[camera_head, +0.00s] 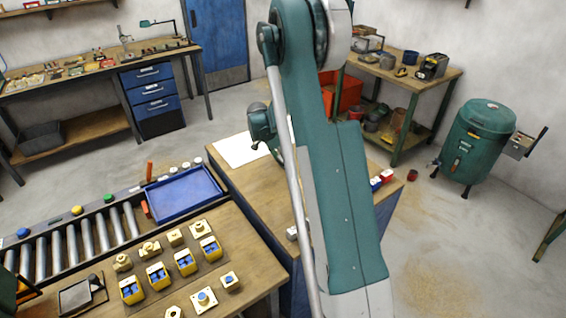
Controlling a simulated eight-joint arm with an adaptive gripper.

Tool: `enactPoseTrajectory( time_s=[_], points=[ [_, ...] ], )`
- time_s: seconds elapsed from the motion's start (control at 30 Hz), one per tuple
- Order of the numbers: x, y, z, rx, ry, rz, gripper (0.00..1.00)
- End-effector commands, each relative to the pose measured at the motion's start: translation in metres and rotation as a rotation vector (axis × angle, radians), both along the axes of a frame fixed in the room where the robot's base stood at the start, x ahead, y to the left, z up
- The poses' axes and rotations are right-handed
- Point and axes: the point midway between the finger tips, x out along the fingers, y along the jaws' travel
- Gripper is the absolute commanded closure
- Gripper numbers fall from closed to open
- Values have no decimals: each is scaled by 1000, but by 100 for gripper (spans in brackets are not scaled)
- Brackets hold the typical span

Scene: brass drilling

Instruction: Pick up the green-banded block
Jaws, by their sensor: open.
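I cannot make out a green-banded block in the head view. A block with a red band (387,176) and a block with a blue band (376,184) stand close together on the wooden bench (240,193), just right of my arm. A small whitish block (292,233) stands on the same bench, left of my arm's lower part; I cannot tell its band colour. My teal arm crosses the middle of the view and covers much of the bench. My gripper's fingers do not show.
A white sheet (240,149) lies on the bench's far left. A blue tray (184,193) sits beside the roller conveyor (85,238). A green drum (478,140) stands at right. Floor at lower right is clear.

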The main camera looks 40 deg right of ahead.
Motion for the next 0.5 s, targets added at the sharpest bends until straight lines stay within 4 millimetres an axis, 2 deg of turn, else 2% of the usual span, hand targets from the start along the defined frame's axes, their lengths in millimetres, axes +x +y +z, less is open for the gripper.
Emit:
enactPoseTrajectory(
  time_s=[0.5],
  points=[
    [0,0,0,0,0,1,55]
  ],
)
